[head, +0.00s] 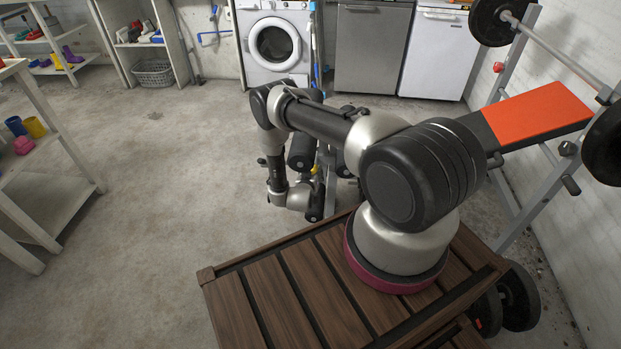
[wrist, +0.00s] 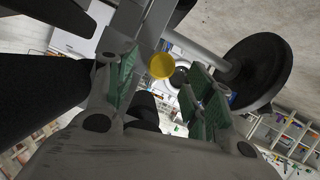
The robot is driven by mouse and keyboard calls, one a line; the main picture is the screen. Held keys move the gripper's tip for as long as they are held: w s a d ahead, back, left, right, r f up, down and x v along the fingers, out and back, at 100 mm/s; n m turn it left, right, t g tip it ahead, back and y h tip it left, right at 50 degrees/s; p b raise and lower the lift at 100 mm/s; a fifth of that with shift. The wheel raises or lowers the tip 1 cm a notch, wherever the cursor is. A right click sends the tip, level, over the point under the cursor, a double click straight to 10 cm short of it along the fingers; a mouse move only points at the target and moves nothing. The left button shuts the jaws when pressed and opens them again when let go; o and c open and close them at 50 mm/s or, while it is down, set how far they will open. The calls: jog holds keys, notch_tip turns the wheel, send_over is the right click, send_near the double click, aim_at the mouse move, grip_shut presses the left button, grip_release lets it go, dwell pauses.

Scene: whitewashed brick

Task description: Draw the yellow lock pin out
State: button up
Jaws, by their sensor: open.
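The yellow lock pin (wrist: 161,66) shows its round head in the wrist view, in front of a grey metal post (wrist: 153,22). In the head view a small bit of the yellow pin (head: 314,170) shows beside the bench's black rollers, partly hidden by my arm. My gripper (wrist: 160,73) is open, its green-padded fingers on either side of the pin's head in the picture. I cannot tell how far the head is from the pads. In the head view my gripper (head: 317,205) is low by the bench's foot end, mostly hidden.
Black rollers (head: 301,152) flank the post. The bench's orange pad (head: 538,111) and barbell are at right. Open concrete floor (head: 180,170) lies to the left.

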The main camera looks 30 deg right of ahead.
aim_at(313, 172)
jog(key=shift+x, duration=1.5)
jog(key=c, duration=1.2)
jog(key=o, duration=0.4)
jog(key=shift+a, duration=0.1)
jog(key=c, duration=0.4)
